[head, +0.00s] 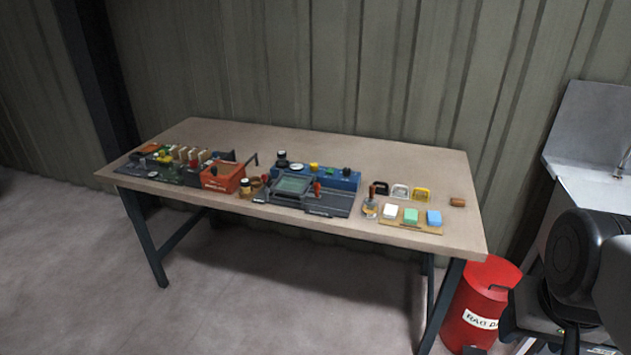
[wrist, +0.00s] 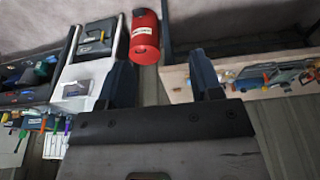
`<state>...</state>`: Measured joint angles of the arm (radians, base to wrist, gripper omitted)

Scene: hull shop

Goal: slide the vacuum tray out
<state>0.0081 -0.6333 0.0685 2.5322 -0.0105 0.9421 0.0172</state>
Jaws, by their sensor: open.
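A dark, shallow rectangular tray (head: 293,186) lies in the middle of the workbench, in front of a blue unit (head: 340,180) with knobs on top. I take it for the vacuum tray, but it is too small to be sure, and I cannot tell how far in it sits. My gripper (wrist: 162,82) shows in the wrist view with its two dark fingers wide apart and nothing between them. It is well away from the bench, and the tray cannot be made out in that view.
The workbench (head: 220,134) holds an orange-red box (head: 223,177) left of the tray. Right of it are coloured blocks on a wooden board (head: 425,228) and several small handles. A red bin (head: 481,290) stands by the bench's right end; it also shows in the wrist view (wrist: 144,42).

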